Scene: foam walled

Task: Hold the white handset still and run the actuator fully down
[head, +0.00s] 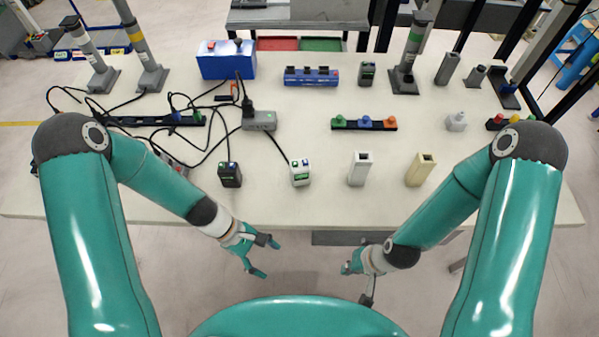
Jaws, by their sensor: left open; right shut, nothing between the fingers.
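The white handset (300,173) stands upright near the front of the table, left of centre, with a cable running back from it to a grey box (259,121). Small buttons show on its top face. Grey column actuators stand at the back: two at the left (144,58) and one at the right (409,56). I cannot tell which one the white handset drives. My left gripper (266,256) is open and empty in front of the table edge, below and left of the handset. My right gripper (353,266) is shut and empty, also in front of the table edge.
A black handset (230,175) stands left of the white one. A white block (359,169) and a cream block (420,170) stand to the right. Loose black cables cover the table's left half. A blue box (227,60) stands behind. The front table strip is clear.

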